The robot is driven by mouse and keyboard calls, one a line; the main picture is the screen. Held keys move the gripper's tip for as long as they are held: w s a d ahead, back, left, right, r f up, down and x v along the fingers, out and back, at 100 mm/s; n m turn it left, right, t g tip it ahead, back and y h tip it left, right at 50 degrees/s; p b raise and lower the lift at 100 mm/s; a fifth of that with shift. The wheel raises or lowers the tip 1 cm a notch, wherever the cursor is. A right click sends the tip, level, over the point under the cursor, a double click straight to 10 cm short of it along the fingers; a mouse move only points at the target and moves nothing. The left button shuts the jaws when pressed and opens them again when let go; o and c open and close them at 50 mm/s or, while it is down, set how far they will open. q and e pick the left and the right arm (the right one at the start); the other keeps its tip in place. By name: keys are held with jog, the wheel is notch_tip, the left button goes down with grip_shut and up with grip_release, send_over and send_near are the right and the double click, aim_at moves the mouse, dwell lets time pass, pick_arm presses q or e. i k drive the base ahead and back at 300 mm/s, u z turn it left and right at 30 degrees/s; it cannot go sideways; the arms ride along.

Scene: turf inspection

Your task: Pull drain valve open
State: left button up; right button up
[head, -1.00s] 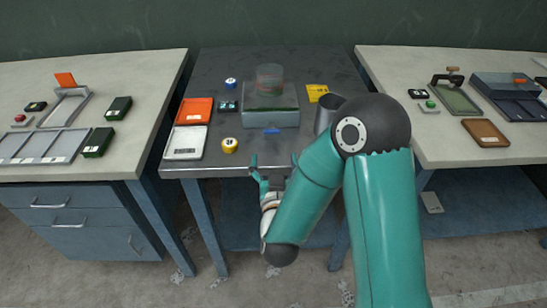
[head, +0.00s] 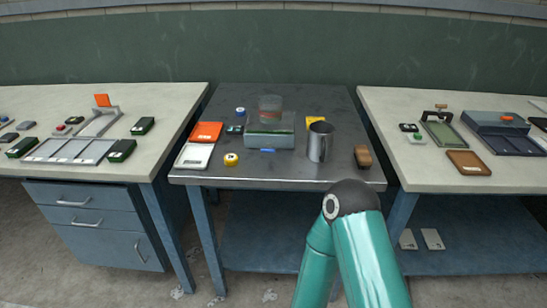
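A grey box-shaped unit with a clear cylinder (head: 270,106) on top stands on the middle table. A small blue piece (head: 267,151) shows low at the front of the unit (head: 264,140); it may be the drain valve's handle, but it is too small to tell whether it is open. My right arm's elbow and links show at the lower right, in front of the table. Its gripper is below the picture and hidden. My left gripper is not in view.
On the middle table (head: 290,175) are a metal cup (head: 320,142), a brown block (head: 362,157), a yellow round item (head: 231,159), a white scale (head: 195,156) and an orange tray (head: 206,132). Side tables hold other gear. The front strip is mostly clear.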

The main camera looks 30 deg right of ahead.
aim_at(268, 149)
jog(key=k, duration=1.15)
jog(key=u, duration=0.1)
jog(key=i, duration=1.7)
jog(key=z, duration=0.6)
